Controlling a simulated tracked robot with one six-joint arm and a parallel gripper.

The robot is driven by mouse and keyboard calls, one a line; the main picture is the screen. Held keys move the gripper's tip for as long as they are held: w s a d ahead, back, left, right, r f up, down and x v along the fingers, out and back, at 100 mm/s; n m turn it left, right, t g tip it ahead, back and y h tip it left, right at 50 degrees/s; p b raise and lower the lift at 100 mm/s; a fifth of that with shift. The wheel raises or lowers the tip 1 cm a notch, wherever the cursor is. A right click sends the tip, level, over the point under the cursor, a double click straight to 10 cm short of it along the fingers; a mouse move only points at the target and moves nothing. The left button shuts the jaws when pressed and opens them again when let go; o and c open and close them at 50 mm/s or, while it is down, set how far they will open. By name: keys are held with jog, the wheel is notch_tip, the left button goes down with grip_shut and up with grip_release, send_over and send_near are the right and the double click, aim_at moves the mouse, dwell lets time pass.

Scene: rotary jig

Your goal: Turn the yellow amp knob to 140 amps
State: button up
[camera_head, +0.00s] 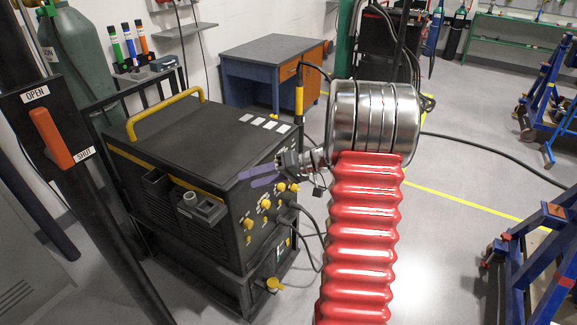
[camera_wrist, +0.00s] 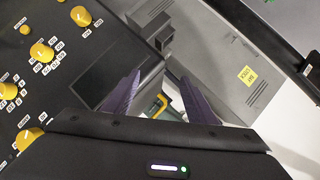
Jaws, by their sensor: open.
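The black welding machine (camera_head: 190,150) stands at centre left in the head view, with several yellow knobs (camera_head: 266,204) on its front panel. The wrist view shows the panel at the left with yellow knobs, one in the upper left (camera_wrist: 41,51) ringed by small number labels. I cannot tell which knob is the amp knob or read its setting. My gripper (camera_head: 246,179) has purple fingers near the machine's top front edge, above the knobs. In the wrist view my gripper (camera_wrist: 160,77) is open and empty, with its fingers apart from and right of the knobs.
A yellow handle (camera_head: 165,112) spans the machine's top. Cables (camera_head: 310,225) hang from its front. A post with an orange OPEN/SHUT lever (camera_head: 52,138) stands at the left. A blue desk (camera_head: 265,70) is behind, and blue stands (camera_head: 545,245) are at the right. The middle floor is mostly clear.

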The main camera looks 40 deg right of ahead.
jog(key=s+d+f+m+t+h, duration=0.1)
jog(key=d+f+t, duration=0.3)
jog(key=d, duration=0.8)
jog(key=s+d+f+m+t+h, duration=0.2)
jog(key=d+f+t+h, duration=0.2)
jog(key=d+f, duration=0.3)
jog(key=d, duration=0.5)
jog(key=shift+s+d+f+m, duration=0.2)
jog(key=shift+d+m, duration=0.2)
jog(key=shift+w+a, duration=0.1)
jog(key=shift+w, duration=0.05)
jog(key=x, duration=1.3)
jog(key=shift+w, duration=0.3)
jog(key=shift+c, duration=0.2)
